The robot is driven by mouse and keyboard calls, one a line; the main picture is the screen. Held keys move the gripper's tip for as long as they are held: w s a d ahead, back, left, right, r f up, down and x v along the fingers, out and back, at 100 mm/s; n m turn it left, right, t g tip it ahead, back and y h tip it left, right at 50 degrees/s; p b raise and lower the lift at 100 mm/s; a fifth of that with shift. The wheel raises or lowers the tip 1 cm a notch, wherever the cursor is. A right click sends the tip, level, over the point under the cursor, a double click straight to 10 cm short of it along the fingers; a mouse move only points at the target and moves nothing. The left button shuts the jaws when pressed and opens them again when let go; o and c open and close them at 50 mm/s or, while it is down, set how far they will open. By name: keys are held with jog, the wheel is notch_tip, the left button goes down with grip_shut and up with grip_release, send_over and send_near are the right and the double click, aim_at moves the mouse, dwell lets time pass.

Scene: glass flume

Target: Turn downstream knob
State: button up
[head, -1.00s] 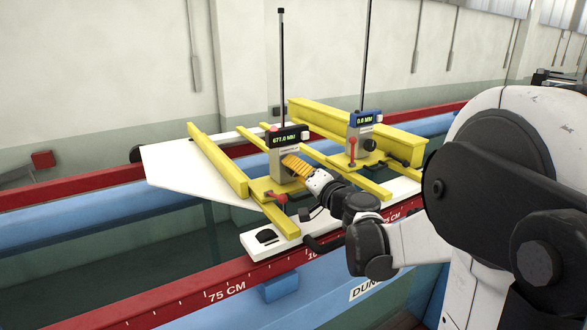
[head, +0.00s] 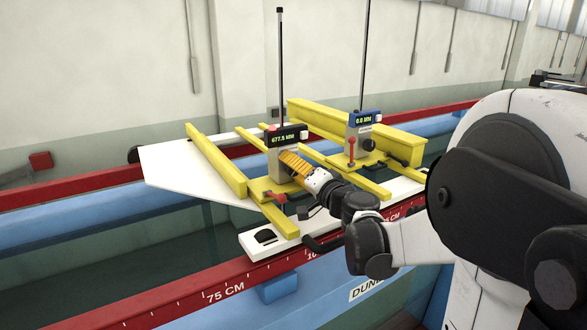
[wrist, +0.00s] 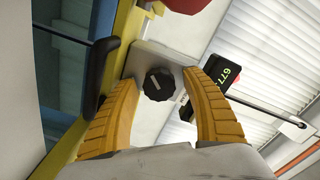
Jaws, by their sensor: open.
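A black round knob (wrist: 157,86) with a pale pointer mark sits on the grey body of the left gauge (head: 279,163). In the wrist view the two orange ribbed fingers of my gripper (wrist: 160,78) stand open on either side of the knob, with visible gaps. In the head view my gripper (head: 289,160) is at the lower front of this gauge and hides its knob. The gauge's display (head: 286,138) seems to read 677.5 MM. The right gauge (head: 362,150) reads 0.0 MM and has its own black knob (head: 369,144). I cannot tell which gauge is downstream.
Yellow beams (head: 216,160) and a white carriage plate (head: 190,172) surround the gauges. A red-capped lever (head: 281,199) stands close below my gripper. A red rail (head: 190,298) runs along the flume's front, with a tall thin rod (head: 281,60) above the left gauge.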

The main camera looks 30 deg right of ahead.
jog(key=s, duration=1.2)
jog(key=shift+d, duration=0.2)
dwell(1.9)
jog(key=shift+w+f+b, duration=0.15)
jog(key=shift+f+b, duration=0.25)
jog(key=shift+b, duration=0.75)
jog(key=shift+w+b, duration=0.15)
jog(key=shift+b, duration=0.7)
jog(key=shift+w+a+r, duration=0.15)
jog(key=shift+w+r, duration=0.15)
jog(key=w, duration=1)
jog(key=shift+w, duration=0.2)
jog(key=shift+r, duration=0.1)
